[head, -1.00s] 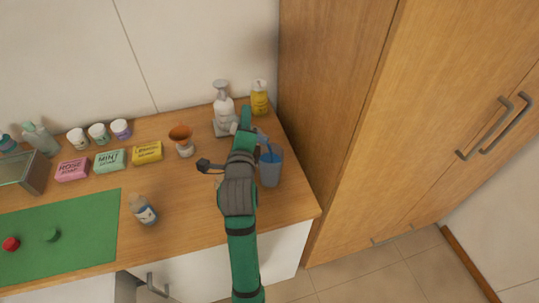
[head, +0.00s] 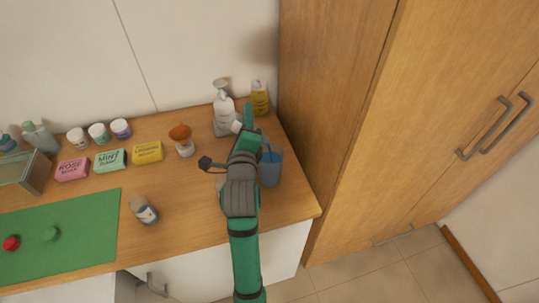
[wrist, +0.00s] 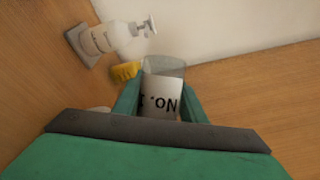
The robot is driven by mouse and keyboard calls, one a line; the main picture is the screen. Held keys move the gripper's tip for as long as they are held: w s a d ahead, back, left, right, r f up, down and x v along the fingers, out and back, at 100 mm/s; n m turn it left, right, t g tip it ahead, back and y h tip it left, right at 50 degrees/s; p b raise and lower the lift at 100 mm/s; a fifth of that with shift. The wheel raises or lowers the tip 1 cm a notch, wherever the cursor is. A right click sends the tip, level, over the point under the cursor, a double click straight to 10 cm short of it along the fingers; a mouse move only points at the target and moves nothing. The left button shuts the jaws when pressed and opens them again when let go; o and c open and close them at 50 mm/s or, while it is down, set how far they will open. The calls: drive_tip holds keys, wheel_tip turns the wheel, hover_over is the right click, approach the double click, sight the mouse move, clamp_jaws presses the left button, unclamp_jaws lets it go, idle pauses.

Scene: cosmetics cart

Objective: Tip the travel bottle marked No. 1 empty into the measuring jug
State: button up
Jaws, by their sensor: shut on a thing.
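My gripper (head: 249,125) is shut on the travel bottle, at the right end of the counter. In the wrist view the bottle (wrist: 162,100) sits between the green fingers, with a clear end and a white label reading "No. 1", upside down in the picture. In the head view my gripper hides most of the bottle, so its exact tilt is hard to tell. The measuring jug (head: 271,170) stands upright just right of my gripper, bluish and see-through, with blue at its upper part. How much liquid is in either cannot be told.
A white pump bottle (head: 224,110) and a yellow bottle (head: 260,98) stand behind my gripper. An orange funnel-like piece (head: 180,132) sits on a small pot to the left. A tall wooden cabinet (head: 340,120) bounds the right.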

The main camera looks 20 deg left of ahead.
drive_tip(key=shift+d+r+m, duration=0.2)
drive_tip(key=shift+r+m, duration=0.15)
drive_tip(key=shift+m, duration=0.15)
